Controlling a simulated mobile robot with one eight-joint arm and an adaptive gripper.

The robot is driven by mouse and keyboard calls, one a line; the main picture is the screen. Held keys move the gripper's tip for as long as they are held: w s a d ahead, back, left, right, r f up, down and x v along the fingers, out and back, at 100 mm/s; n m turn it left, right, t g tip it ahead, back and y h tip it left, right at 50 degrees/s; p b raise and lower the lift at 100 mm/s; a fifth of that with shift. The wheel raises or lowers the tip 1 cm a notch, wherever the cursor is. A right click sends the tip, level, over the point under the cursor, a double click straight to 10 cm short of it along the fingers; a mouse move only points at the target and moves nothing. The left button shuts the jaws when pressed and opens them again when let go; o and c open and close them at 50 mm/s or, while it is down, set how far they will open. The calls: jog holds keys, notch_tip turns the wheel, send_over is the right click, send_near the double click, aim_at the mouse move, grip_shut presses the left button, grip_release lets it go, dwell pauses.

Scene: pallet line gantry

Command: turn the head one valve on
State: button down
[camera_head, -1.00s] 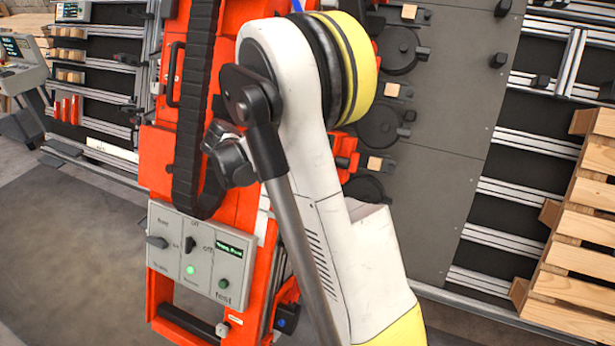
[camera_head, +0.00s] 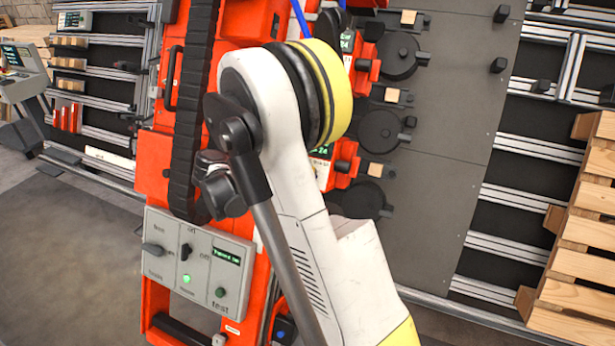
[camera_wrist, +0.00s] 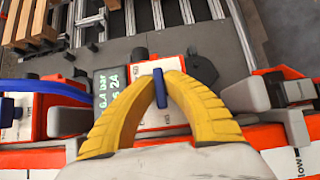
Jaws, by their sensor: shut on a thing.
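In the wrist view my gripper (camera_wrist: 160,82), with two ribbed yellow fingers, is shut on a narrow blue valve handle (camera_wrist: 160,92). The handle sits between the fingertips and points up and down in the picture. Behind it is a pale valve housing (camera_wrist: 150,67) with a dark gauge display (camera_wrist: 108,90) that reads about 6.4 bar, partly covered by a finger. Which head this is cannot be read. In the head view my white arm hides the gripper and the handle.
A blue hose (camera_wrist: 45,88) runs left of the fingers. In the head view, an orange frame (camera_head: 155,165) carries a control box (camera_head: 196,262) with a green lamp. Dark round discs (camera_head: 378,130) line a grey panel. A wooden pallet (camera_head: 575,255) stands at right.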

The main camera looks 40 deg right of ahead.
jog(key=c, duration=1.5)
grip_release()
jog(key=v, duration=1.2)
